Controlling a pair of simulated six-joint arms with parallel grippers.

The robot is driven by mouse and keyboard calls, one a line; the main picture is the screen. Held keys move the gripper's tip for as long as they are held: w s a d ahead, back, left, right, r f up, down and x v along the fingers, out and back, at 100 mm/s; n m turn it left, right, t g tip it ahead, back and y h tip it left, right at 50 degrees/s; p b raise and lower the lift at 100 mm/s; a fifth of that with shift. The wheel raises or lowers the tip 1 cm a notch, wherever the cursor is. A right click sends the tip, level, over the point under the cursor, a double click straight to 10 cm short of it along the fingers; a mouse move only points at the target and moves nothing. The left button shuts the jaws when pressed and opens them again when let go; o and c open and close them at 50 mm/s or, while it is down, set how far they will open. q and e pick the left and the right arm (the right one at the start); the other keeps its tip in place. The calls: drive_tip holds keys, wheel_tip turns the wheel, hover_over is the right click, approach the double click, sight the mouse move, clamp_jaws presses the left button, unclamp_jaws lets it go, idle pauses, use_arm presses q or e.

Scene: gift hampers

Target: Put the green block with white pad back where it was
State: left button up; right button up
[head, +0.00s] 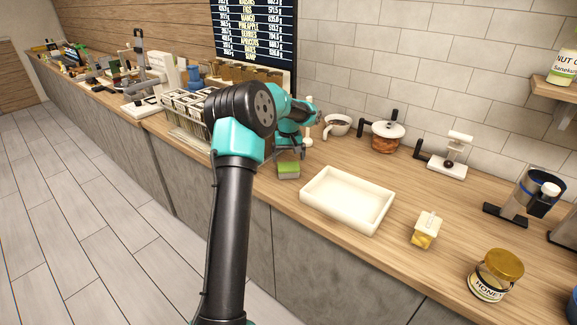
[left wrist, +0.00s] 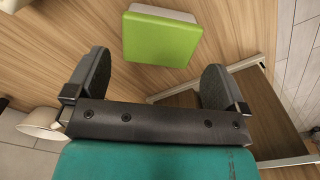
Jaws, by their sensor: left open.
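The green block (head: 288,170) stands on the wooden counter, left of the white tray, just below my left gripper (head: 289,150) in the head view. In the left wrist view the block's green face (left wrist: 160,40) lies ahead of my left gripper (left wrist: 156,66), with a strip of its white pad (left wrist: 165,13) showing at the top. The gripper's two dark fingers are apart with nothing between them. I cannot tell the exact height of the fingers above the block. My right gripper is not in view.
An empty white tray (head: 331,209) is right of the block. A metal-framed rack (head: 183,104) stands left, partly behind my arm. A cup (head: 338,126) and a lidded pot (head: 386,139) are behind. A yellow block with white top (head: 423,238) and honey jar (head: 493,276) are right.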

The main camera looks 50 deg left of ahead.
sight(288, 166)
use_arm(q)
wheel_tip(288, 166, up, 5)
drive_tip(key=shift+r, duration=0.2)
